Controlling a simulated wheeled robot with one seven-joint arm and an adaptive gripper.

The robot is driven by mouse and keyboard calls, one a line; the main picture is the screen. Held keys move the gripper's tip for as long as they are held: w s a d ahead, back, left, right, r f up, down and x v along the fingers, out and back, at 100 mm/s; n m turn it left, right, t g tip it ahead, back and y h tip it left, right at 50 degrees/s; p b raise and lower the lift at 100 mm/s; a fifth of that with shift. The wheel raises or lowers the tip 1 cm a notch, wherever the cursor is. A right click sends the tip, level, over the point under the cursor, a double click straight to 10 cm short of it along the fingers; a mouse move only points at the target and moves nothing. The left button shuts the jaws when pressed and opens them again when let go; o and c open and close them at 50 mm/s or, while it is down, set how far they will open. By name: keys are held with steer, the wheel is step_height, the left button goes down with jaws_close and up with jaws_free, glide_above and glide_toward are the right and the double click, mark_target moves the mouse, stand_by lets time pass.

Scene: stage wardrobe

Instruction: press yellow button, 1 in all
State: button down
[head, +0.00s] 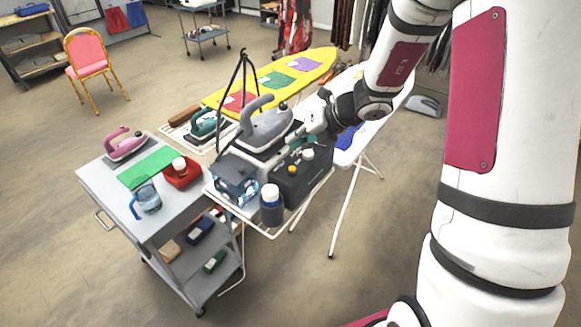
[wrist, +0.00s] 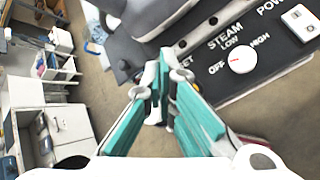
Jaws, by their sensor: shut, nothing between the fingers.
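The yellow button (head: 291,169) sits on the front of a dark steam-station box (head: 300,181), left of a white knob (head: 308,154). My gripper (head: 299,138) is just above and behind the box, beside the grey iron (head: 265,128). In the wrist view my gripper's teal fingers (wrist: 166,88) are closed together with nothing between them, over the panel's left edge. That view shows the white knob (wrist: 242,60) under STEAM and a partly covered word ending in "SET".
A grey cart (head: 180,222) stands left, with a red item and a blue jug. A yellow ironing board (head: 322,68) lies behind. A white rocker switch (wrist: 300,20) is on the panel.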

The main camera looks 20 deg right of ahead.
mark_target(294, 166)
steer(key=shift+f+b, duration=1.35)
steer(key=shift+f, duration=1.3)
steer(key=shift+f, duration=0.45)
steer(key=shift+f+b, duration=0.45)
steer(key=shift+b, duration=0.15)
steer(key=shift+r, duration=0.2)
steer(key=shift+r+p, duration=0.75)
step_height(294, 166, up, 3)
steer(key=shift+s+f+p, duration=0.1)
steer(key=shift+p, duration=0.9)
steer(key=shift+r+p, duration=0.6)
steer(key=shift+r, duration=0.5)
